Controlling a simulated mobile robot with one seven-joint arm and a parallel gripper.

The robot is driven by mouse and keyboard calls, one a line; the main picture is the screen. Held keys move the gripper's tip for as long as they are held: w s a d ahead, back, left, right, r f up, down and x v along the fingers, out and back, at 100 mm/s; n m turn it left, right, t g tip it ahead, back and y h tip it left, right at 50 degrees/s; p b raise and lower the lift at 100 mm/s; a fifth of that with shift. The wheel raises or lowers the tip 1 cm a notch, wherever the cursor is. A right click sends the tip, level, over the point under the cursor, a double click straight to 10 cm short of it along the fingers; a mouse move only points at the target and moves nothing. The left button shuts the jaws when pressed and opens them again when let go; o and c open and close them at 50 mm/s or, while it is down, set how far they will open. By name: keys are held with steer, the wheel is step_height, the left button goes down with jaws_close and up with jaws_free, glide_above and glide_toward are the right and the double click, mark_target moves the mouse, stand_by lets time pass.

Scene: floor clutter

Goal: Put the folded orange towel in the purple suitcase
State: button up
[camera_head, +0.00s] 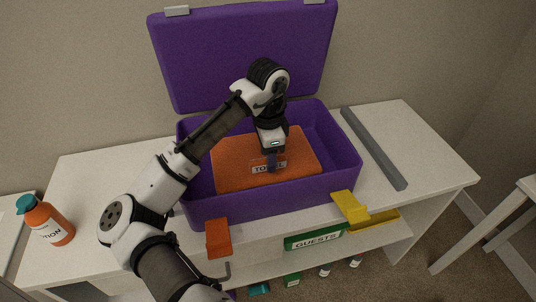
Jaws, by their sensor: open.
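The purple suitcase (270,202) stands open on the white table, its lid upright at the back. The folded orange towel (233,172) lies flat inside it, a white "TOWEL" label on top. My gripper (273,165) points down over the middle of the towel, close to its label and partly covering it. Its jaws are open. I cannot tell whether the fingertips touch the towel.
The white table (418,130) has free room on the right, beside a grey bar (373,148). An orange bottle with a teal cap (46,220) is at the far left. Orange (218,238) and yellow (350,206) latches stick out from the suitcase front. A white stool (490,235) stands right.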

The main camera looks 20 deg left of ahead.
step_height(320, 180, up, 13)
steer(key=shift+r, duration=0.15)
